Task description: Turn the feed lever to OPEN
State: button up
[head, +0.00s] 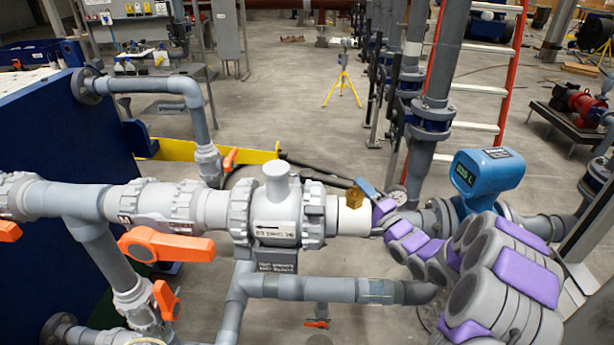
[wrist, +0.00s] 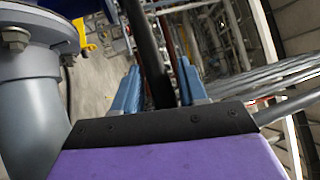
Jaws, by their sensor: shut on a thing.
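My gripper (head: 366,188) reaches in from the right, at the white pipe section right of the grey central valve (head: 276,210). In the wrist view, its two blue fingers (wrist: 157,82) stand on either side of a long black bar (wrist: 150,50), which looks like the feed lever's handle. The gripper is shut on this bar. In the head view, a brass-coloured part (head: 354,197) shows just left of the blue fingers. The lever's pivot and any OPEN marking cannot be made out.
Grey pipes with orange handles (head: 165,246) fill the left and front. A blue flow meter (head: 487,172) stands right of my gripper, close behind my arm. Vertical pipes (head: 436,100) rise behind. A grey flanged pipe (wrist: 30,100) is close at left in the wrist view.

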jog(key=shift+w+d+f+p, duration=0.1)
jog(key=shift+w+d+p, duration=0.05)
jog(key=shift+p, duration=0.3)
jog(key=shift+w+p, duration=0.15)
jog(key=shift+p, duration=0.2)
jog(key=shift+w+d+p, duration=0.2)
jog(key=shift+w+p, duration=0.7)
jog(key=shift+p, duration=0.2)
jog(key=shift+w+d+p, duration=0.15)
jog(key=shift+w+p, duration=0.75)
jog(key=shift+p, duration=0.2)
jog(key=shift+w+d+p, duration=0.2)
jog(key=shift+w+p, duration=0.7)
jog(key=shift+p, duration=0.2)
jog(key=shift+w+p, duration=0.25)
jog(key=shift+p, duration=0.1)
jog(key=shift+w+p, duration=0.35)
jog(key=shift+w, duration=0.25)
